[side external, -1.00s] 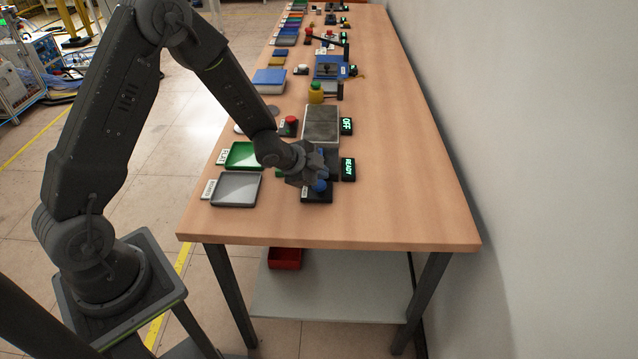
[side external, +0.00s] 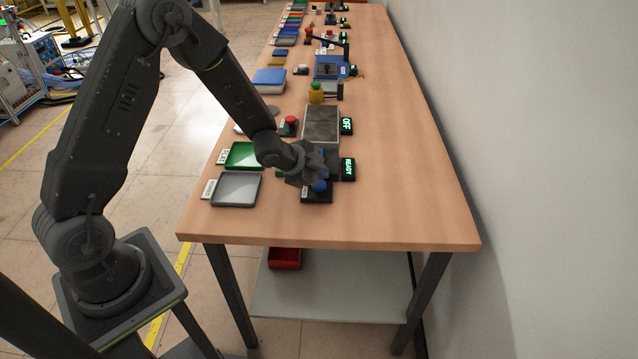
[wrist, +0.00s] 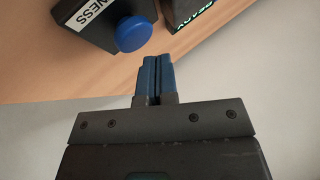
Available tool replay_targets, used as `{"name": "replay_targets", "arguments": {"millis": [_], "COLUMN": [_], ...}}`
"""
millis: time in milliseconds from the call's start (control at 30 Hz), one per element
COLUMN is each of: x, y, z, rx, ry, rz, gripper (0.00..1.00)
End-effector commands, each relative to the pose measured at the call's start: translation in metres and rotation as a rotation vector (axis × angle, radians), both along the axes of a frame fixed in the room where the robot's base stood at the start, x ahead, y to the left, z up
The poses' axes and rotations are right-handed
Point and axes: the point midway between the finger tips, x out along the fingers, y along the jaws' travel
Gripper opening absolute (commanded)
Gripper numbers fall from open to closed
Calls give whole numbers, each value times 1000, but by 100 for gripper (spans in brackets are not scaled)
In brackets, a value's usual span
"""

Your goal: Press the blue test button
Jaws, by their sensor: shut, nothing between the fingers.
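The blue test button (side external: 320,186) is a round blue cap on a dark box near the front end of the table. In the wrist view the button (wrist: 133,34) stands on its dark box (wrist: 92,14), which bears a white label ending in "NESS". My gripper (wrist: 154,60) is shut and empty, its two blue fingertips side by side. In the wrist view the fingertips lie just below and right of the button. In the side view my gripper (side external: 318,172) is right by the button; I cannot tell whether they touch.
A display reading READY (side external: 348,169) stands just right of the button box. A green tray (side external: 242,155) and a grey tray (side external: 236,189) lie to the left. A display reading OFF (side external: 346,126) and a red button (side external: 291,120) stand farther back. The table's front end is clear.

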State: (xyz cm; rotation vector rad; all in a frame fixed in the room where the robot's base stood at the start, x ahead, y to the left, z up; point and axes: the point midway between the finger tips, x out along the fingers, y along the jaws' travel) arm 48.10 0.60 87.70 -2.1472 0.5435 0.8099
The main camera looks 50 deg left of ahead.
Motion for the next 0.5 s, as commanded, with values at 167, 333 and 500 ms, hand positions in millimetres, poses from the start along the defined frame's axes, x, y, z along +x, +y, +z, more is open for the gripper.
{"name": "replay_targets", "arguments": {"millis": [167,333,500], "x": [0,0,0], "y": [0,0,0], "z": [0,-1,-5], "rx": [0,0,-1], "ry": [0,0,0], "rz": [0,0,1], "gripper": [0,0,0]}}
